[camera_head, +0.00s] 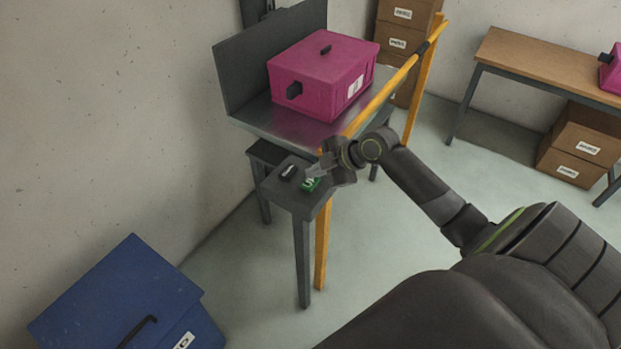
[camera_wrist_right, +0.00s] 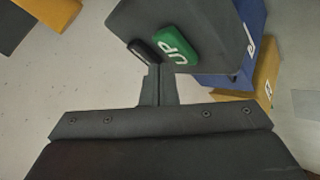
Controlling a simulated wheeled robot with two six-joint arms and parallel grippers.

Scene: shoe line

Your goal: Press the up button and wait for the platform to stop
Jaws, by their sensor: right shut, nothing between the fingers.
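The green up button (camera_head: 311,184) sits on a small grey stand (camera_head: 293,203) in the head view, beside a black button (camera_head: 288,172). In the right wrist view the green button (camera_wrist_right: 177,45) reads "UP", and the black button (camera_wrist_right: 145,51) lies left of it. My right gripper (camera_head: 316,169) is shut and empty, with its tips at the green button; I cannot tell whether they touch it. The grey metal platform (camera_head: 300,126) carries a magenta box (camera_head: 322,73) and stands behind the stand. My left gripper is not in view.
A yellow rail (camera_head: 390,88) runs along the platform's right side, close to my right arm. A blue box (camera_head: 122,300) is at the lower left. A wooden table (camera_head: 545,62) and cardboard boxes (camera_head: 580,145) stand at the right. The floor between is clear.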

